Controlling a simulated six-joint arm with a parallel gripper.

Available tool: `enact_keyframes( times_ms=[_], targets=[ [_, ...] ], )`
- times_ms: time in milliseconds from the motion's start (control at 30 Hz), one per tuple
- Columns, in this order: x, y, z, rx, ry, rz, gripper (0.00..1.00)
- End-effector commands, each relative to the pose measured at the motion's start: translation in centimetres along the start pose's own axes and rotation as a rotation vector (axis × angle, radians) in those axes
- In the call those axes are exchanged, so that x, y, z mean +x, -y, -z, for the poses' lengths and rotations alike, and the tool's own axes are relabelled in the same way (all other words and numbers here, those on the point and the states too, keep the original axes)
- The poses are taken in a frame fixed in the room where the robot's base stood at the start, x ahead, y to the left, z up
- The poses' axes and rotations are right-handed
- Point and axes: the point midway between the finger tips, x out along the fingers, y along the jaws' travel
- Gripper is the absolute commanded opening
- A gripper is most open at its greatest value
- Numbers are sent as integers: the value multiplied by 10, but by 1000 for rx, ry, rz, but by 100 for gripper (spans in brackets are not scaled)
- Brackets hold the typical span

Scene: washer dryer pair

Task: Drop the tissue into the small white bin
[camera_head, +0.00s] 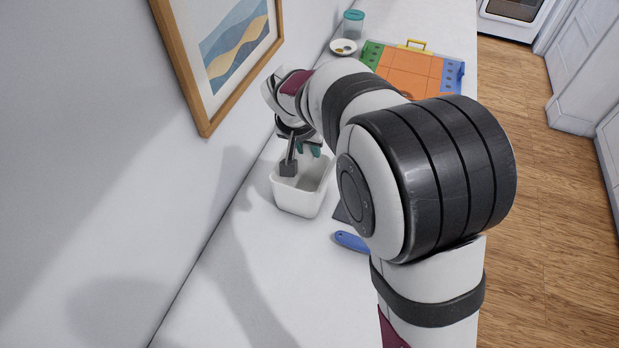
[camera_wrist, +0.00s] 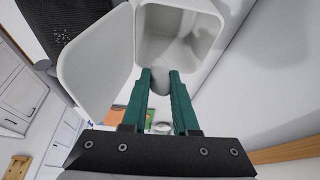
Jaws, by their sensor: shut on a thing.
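The small white bin (camera_head: 297,201) stands on the white counter against the wall, open at the top. It also shows in the wrist view (camera_wrist: 182,40), with its inside in sight. My gripper (camera_head: 305,152) is over the bin's opening, with its fingers pointing down toward it. In the wrist view my gripper's green fingers (camera_wrist: 160,78) are shut on a small pale, rounded thing, which looks like the tissue (camera_wrist: 160,84). The tissue is hidden in the head view. I cannot tell exactly how far the fingertips are above the bin's rim.
A white rounded panel (camera_wrist: 97,60) shows beside the bin in the wrist view. A blue-handled tool (camera_head: 350,241) lies near the bin. An orange, green and blue board (camera_head: 410,70), a small dish (camera_head: 343,47) and a teal-lidded jar (camera_head: 353,24) are farther back. A framed picture (camera_head: 225,50) hangs close by.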

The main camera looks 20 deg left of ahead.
Motion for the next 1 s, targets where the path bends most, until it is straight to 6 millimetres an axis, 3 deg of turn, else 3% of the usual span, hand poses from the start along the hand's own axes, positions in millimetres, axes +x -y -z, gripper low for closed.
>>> enact_keyframes(
  times_ms=[100, 133, 300, 667, 767, 1000],
  targets=[
    [0, 0, 0, 0, 0, 0, 0],
    [0, 0, 0, 0, 0, 0, 33],
    [0, 0, 0, 0, 0, 0, 63],
    [-8, 0, 1, 1, -1, 0, 63],
    [-32, 1, 1, 0, -4, 3, 63],
    [-109, 1, 1, 1, -4, 4, 63]
  ],
)
